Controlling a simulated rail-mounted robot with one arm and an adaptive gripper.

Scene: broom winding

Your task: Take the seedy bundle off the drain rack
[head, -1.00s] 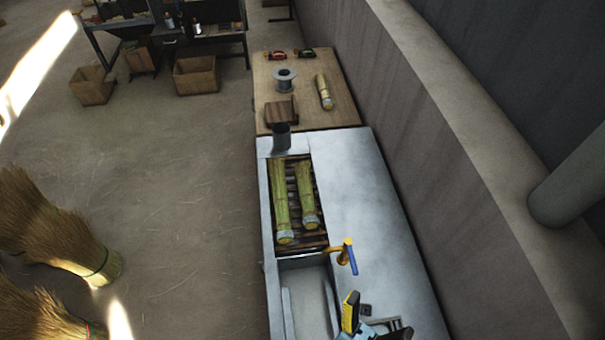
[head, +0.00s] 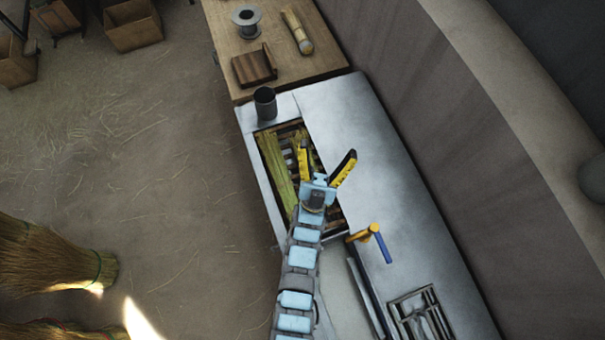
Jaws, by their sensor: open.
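The drain rack (head: 331,215) is a dark slatted grid set in the metal counter. A long green-yellow bundle (head: 277,168) lies along its left side. A second, shorter bundle lies to the right of it, mostly hidden now behind my gripper and arm. I cannot tell from seeds which of the two is the seedy one. My gripper (head: 328,150) is open, with its yellow-and-black fingers spread over the right part of the rack and the counter edge. Nothing shows between the fingers.
A dark metal cup (head: 265,103) stands just beyond the rack. The wooden table (head: 220,25) holds a spool (head: 247,22), a brown block (head: 254,67) and another bundle (head: 297,32). The metal counter (head: 400,180) is clear on the right.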

